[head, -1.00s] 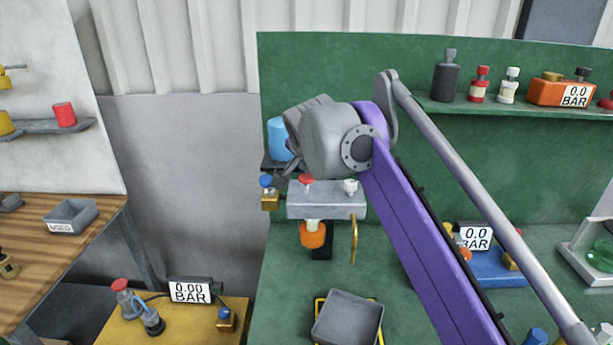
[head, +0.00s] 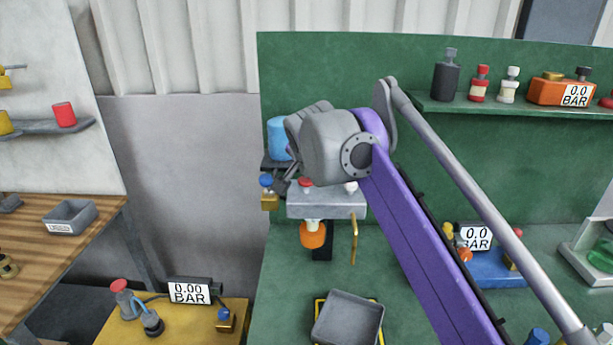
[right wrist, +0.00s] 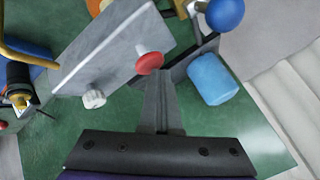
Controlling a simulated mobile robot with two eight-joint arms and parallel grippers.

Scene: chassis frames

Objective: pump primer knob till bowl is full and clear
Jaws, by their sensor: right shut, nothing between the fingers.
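A grey filter block (head: 325,205) is fixed at the green panel, with a red knob (head: 305,183) and a white knob (head: 350,187) on top. I take the red one as the primer knob. Below the block hangs an orange bowl (head: 313,238) with a pale upper part; its fill and clearness cannot be told. My right gripper (right wrist: 158,78) is shut and empty. In the right wrist view its tips are at the red knob (right wrist: 149,63), overlapping its edge; contact cannot be told. My left gripper is not in view.
A blue cylinder (head: 279,138) and a blue-knobbed brass valve (head: 267,190) are close to the left of the block. A brass hook-like pipe (head: 354,240) hangs at its right. A grey tray (head: 348,318) stands below on the green bench.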

